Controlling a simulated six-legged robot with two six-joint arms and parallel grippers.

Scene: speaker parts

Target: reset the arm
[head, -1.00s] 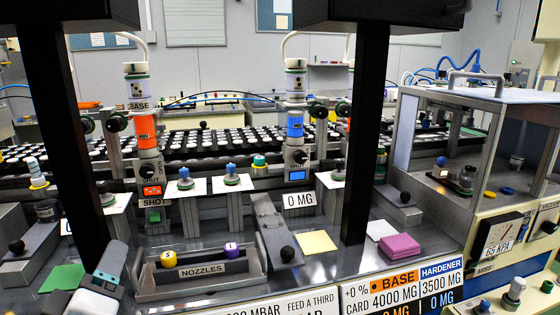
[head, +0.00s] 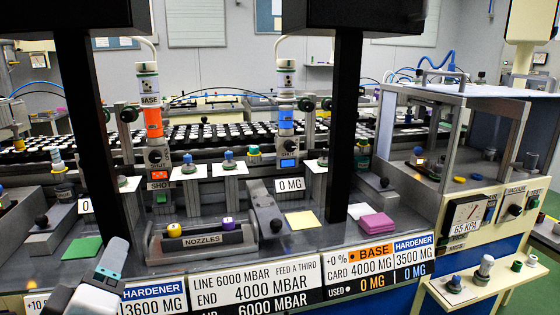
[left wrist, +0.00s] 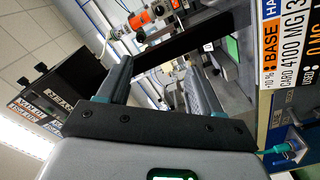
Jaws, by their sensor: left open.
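My left gripper (head: 107,266) shows at the lower left of the head view, in front of the bench's front edge. In the left wrist view its two fingers (left wrist: 157,85) stand apart with nothing between them. It touches nothing that I can see. The green pad (head: 82,248) lies on the bench just behind it. My right gripper is not in view.
A nozzles tray (head: 203,242) holds a yellow and a purple nozzle. A yellow card (head: 301,220) and a pink block (head: 377,226) lie to its right. Two dark posts (head: 341,130) rise from the bench. A vacuum chamber (head: 455,140) stands at right.

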